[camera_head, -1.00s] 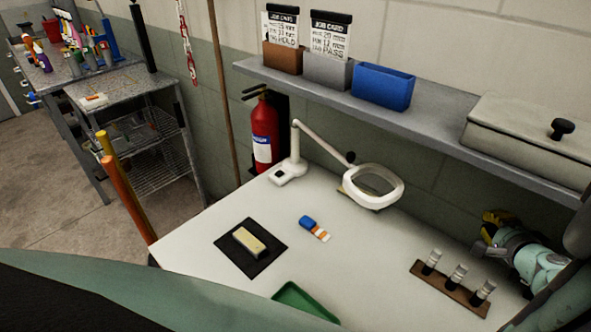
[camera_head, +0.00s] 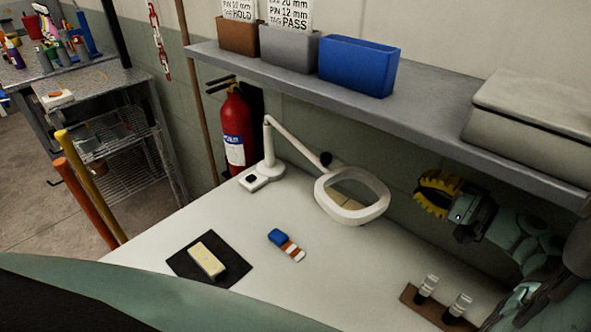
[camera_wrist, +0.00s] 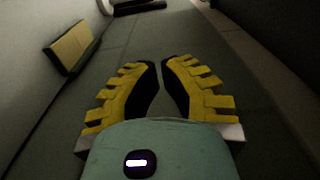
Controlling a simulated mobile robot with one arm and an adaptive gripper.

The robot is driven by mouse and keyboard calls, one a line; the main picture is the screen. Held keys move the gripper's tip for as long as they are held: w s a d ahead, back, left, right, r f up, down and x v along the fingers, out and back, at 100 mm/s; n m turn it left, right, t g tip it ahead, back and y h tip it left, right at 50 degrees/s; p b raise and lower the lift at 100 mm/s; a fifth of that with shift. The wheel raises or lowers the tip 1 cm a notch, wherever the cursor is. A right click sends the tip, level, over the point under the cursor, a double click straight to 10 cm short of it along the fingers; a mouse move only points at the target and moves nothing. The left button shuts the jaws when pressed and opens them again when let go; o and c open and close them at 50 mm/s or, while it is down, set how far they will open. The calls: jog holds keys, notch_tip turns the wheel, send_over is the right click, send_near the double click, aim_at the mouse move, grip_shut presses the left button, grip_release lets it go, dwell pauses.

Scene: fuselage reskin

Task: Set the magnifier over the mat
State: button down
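The white magnifier stands on the white bench with its base (camera_head: 262,178) at the back left. Its jointed arm reaches right to a rounded rectangular lens frame (camera_head: 352,215) above the bench. A black mat (camera_head: 186,268) lies at the front left, with a pale block (camera_head: 207,260) on it. The lens frame is behind and right of the mat, not above it. My gripper (camera_head: 436,193) has yellow ribbed fingers and is right of the lens frame, apart from it. In the wrist view my gripper (camera_wrist: 161,66) looks shut and empty, its tips almost meeting.
A shelf (camera_head: 430,107) with a blue bin (camera_head: 357,66) overhangs the bench's back. A blue, white and orange item (camera_head: 286,244) lies between mat and lens. A brown holder with dark-and-silver cylinders (camera_head: 437,309) stands at front right. A red extinguisher (camera_head: 238,130) is behind.

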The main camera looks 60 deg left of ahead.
jog(key=s+a+p, duration=0.2)
jog(key=s+a, duration=0.2)
jog(key=s, duration=0.1)
jog(key=shift+a, duration=0.3)
dwell(0.4)
